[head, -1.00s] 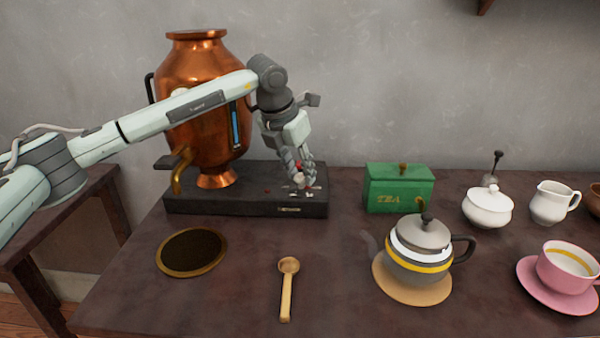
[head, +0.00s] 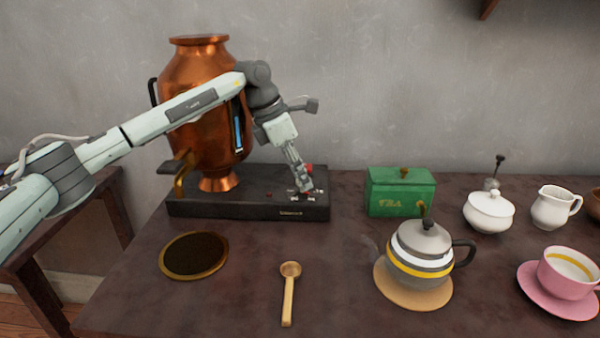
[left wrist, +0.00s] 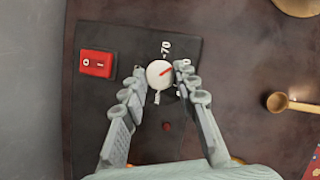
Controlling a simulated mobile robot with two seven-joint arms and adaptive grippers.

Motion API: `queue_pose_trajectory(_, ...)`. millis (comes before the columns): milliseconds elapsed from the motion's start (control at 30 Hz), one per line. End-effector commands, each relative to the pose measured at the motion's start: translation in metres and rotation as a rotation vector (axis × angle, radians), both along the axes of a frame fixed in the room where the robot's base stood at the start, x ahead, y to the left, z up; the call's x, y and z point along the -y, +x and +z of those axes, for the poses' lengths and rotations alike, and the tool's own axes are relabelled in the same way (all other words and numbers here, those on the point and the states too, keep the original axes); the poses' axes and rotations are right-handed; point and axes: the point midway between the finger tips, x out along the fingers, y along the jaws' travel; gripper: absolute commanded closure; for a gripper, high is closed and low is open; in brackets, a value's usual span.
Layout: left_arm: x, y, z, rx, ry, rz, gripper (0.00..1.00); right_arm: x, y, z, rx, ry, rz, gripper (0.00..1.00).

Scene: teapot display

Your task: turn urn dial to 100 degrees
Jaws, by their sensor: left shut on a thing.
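The copper urn (head: 198,105) stands on a black base (head: 240,208) at the back left of the table. Its dial (left wrist: 158,74) is a round white knob with a red pointer line, seen in the left wrist view. The pointer slants toward the upper right, near a printed 70; other markings are partly hidden by a finger. My left gripper (left wrist: 161,78) has a finger on each side of the dial and is shut on it. In the head view my left gripper (head: 304,189) reaches down to the base's right end and hides most of the dial. My right gripper is not in view.
A red O/I switch (left wrist: 96,64) sits beside the dial, with a small red lamp (left wrist: 167,126) nearby. A green tea box (head: 400,191) stands right of the base. A wooden spoon (head: 288,295), a round brass-rimmed plate (head: 194,255) and a teapot (head: 420,249) are in front.

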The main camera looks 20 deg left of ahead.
Motion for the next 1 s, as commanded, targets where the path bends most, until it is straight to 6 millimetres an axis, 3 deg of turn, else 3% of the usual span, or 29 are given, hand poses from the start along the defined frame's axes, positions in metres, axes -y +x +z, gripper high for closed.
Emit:
queue_pose_trajectory(433,-0.0002,0.0008,0.0013,0.003,0.0,-0.01,0.99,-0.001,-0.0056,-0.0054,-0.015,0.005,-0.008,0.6)
queue_pose_trajectory(467,-0.0002,0.0008,0.0013,0.003,0.0,-0.01,0.69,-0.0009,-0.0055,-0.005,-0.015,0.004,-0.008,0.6)
queue_pose_trajectory(600,-0.0001,0.0005,0.001,0.003,0.0,-0.01,0.52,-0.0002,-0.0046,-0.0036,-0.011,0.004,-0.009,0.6)
queue_pose_trajectory(1000,-0.0001,0.0007,0.0072,0.002,0.0,-0.01,0.5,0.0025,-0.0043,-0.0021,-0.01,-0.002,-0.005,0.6)
